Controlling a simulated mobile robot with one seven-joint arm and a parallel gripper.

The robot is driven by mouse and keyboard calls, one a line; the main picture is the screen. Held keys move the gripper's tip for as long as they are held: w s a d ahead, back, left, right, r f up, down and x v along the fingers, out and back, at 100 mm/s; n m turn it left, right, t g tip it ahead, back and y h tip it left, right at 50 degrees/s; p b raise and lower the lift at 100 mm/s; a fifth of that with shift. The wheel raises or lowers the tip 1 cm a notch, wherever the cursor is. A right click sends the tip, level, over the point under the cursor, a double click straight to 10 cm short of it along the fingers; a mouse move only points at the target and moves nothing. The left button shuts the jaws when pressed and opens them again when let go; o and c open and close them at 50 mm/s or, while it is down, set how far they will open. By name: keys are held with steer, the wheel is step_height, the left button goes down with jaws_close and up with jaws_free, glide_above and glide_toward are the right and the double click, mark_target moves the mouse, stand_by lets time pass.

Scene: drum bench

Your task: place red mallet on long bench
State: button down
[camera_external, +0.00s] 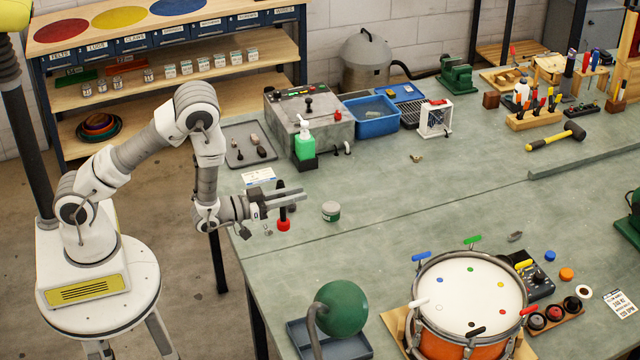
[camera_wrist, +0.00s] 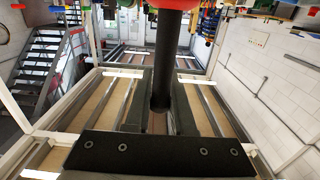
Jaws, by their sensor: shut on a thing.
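The red mallet has a red head (camera_external: 283,225) and a black handle, which shows in the wrist view (camera_wrist: 168,60). My gripper (camera_external: 300,195) is shut on the handle, with one finger on each side of it. In the external view the mallet hangs upright with its head below the fingers. The long bench (camera_external: 400,190) has a grey-green top, and the mallet shows over its left part, near the left edge. I cannot tell whether the head touches the top.
A green ball (camera_external: 341,308) and a drum (camera_external: 468,300) stand in front. The middle of the bench is mostly clear.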

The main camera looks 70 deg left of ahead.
steer(key=shift+s+r+p, duration=0.4)
steer(key=shift+s+p, duration=0.2)
steer(key=shift+p, duration=0.05)
steer(key=shift+f, duration=0.15)
steer(key=a+f+n+g+y+b, duration=0.2)
steer(key=a+y+b, duration=0.3)
steer(key=a+b, duration=0.3)
steer(key=a+f+n+g+y+b, duration=0.2)
steer(key=a+n+y+b, duration=0.3)
steer(key=a+b, duration=0.3)
steer(key=w+a+f+n+g+y+b, duration=0.1)
steer(key=a+f+n+g+y+b, duration=0.2)
steer(key=a+b, duration=0.5)
steer(key=shift+a+n+g+y+b, duration=0.25)
steer(key=shift+n+y+b, duration=0.45)
steer(key=shift+b, duration=2.2)
